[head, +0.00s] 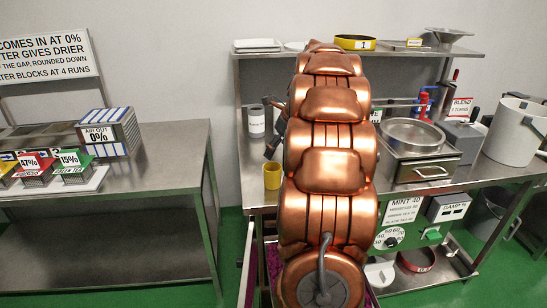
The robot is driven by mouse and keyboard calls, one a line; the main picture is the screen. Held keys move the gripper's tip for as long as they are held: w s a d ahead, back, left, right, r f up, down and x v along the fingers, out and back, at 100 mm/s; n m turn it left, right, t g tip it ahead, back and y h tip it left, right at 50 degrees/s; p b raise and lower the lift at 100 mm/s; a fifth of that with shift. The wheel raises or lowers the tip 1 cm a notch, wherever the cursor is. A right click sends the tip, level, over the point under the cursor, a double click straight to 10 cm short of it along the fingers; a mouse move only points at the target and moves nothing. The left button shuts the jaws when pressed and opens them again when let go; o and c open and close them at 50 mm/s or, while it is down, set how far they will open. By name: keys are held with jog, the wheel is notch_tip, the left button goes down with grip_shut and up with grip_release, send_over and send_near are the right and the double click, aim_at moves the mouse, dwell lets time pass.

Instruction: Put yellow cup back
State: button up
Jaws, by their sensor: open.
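The yellow cup (272,176) stands upright on the steel counter (258,199), near its front left edge and just left of my copper arm. My gripper (272,147) shows as dark parts partly hidden behind my arm, above and behind the cup in the picture. It is open and looks apart from the cup. Whether anything lies between its fingers is hard to see.
A labelled canister (256,121) stands at the back left of the counter. A metal pan (413,135) and white bucket (516,130) are to the right. A shelf (280,53) holds a yellow ring (355,42). A second table (160,150) stands left, across a gap.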

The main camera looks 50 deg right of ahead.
jog(key=shift+s+r, duration=0.1)
jog(key=shift+r, duration=0.15)
jog(key=s+a+f+n+g+y, duration=0.1)
jog(key=s+a+n+g, duration=0.15)
jog(key=a+n, duration=0.85)
jog(key=s+a+f+n+g, duration=0.1)
jog(key=s+a+n, duration=0.35)
jog(key=a, duration=1.25)
jog(key=s+a+f+n+g, duration=0.1)
jog(key=s+a+f+n, duration=0.2)
jog(key=s+a+n, duration=0.3)
jog(key=s+a+f+n+g+h, duration=0.1)
jog(key=s+a+f+n+g, duration=0.1)
jog(key=s+a+n, duration=0.5)
jog(key=s+f+n, duration=0.1)
jog(key=s+n, duration=0.5)
jog(key=shift+s, duration=0.25)
jog(key=shift+n, duration=0.25)
notch_tip(320, 180, up, 6)
jog(key=p, duration=0.6)
jog(key=shift+r, duration=0.25)
